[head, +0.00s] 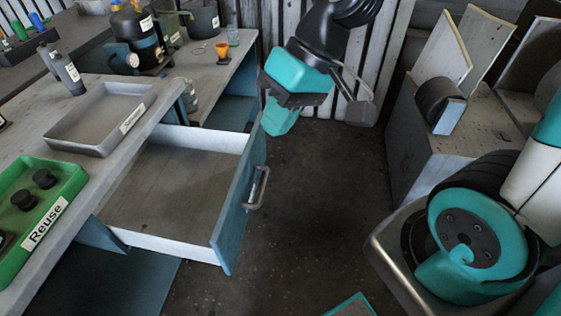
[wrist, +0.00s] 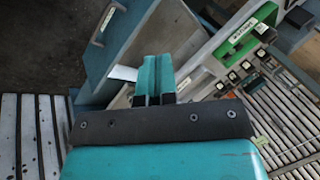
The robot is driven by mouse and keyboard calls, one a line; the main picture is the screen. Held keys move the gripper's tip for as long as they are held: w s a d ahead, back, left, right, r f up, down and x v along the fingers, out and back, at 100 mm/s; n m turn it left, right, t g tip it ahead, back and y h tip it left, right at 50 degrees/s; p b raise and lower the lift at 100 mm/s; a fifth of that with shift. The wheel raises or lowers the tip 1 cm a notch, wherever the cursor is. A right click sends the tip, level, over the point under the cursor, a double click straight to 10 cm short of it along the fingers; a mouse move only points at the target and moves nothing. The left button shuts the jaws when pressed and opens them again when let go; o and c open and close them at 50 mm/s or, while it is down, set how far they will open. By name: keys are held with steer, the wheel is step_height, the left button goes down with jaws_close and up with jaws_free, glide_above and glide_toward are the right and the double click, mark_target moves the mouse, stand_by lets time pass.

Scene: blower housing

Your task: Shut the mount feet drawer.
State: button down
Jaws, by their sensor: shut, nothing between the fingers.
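The drawer (head: 180,185) is pulled well out from under the workbench in the head view. It has a blue front, white side walls and a bare floor that looks empty. Its metal bar handle (head: 258,188) is on the outer face of the front. No drawer label is readable. My gripper (head: 272,130) appears beyond the far end of the drawer front, pointing down, apart from the handle. Its teal fingers (wrist: 155,78) are shut together with nothing between them in the wrist view. A blue panel (wrist: 150,45) there looks like the drawer front.
On the bench stand a grey tray (head: 75,143) and a green tray marked Reuse (head: 68,190) holding dark round parts. Bottles and dark equipment are further back. A crate-like bench with boards (head: 420,150) stands at the right. Dark floor (head: 320,210) is clear in front of the drawer.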

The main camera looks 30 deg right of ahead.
steer(key=w+d+f+m+t+y+b, duration=0.1)
steer(key=w+d+f+m+b, duration=0.25)
steer(key=f, duration=0.35)
steer(key=w+d+f+m+t+b, duration=0.1)
steer(key=w+d+f+m+b, duration=0.15)
steer(key=w+f, duration=0.3)
steer(key=m+t+y+b, duration=0.1)
steer(key=m+t+b, duration=0.2)
steer(key=m+b, duration=0.15)
glide_toward(260, 160)
steer(key=s+d+r, duration=0.2)
steer(key=s+d, duration=0.2)
steer(key=d, duration=0.1)
steer(key=shift+m, duration=0.25)
steer(key=x, duration=0.8)
steer(key=w+r+x, duration=0.1)
steer(key=x, duration=0.2)
steer(key=shift+w+a+f+b, duration=0.15)
steer(key=shift+w+a+b, duration=0.15)
steer(key=shift+a, duration=0.25)
steer(key=shift+w+a, duration=0.4)
steer(key=shift+a, duration=0.15)
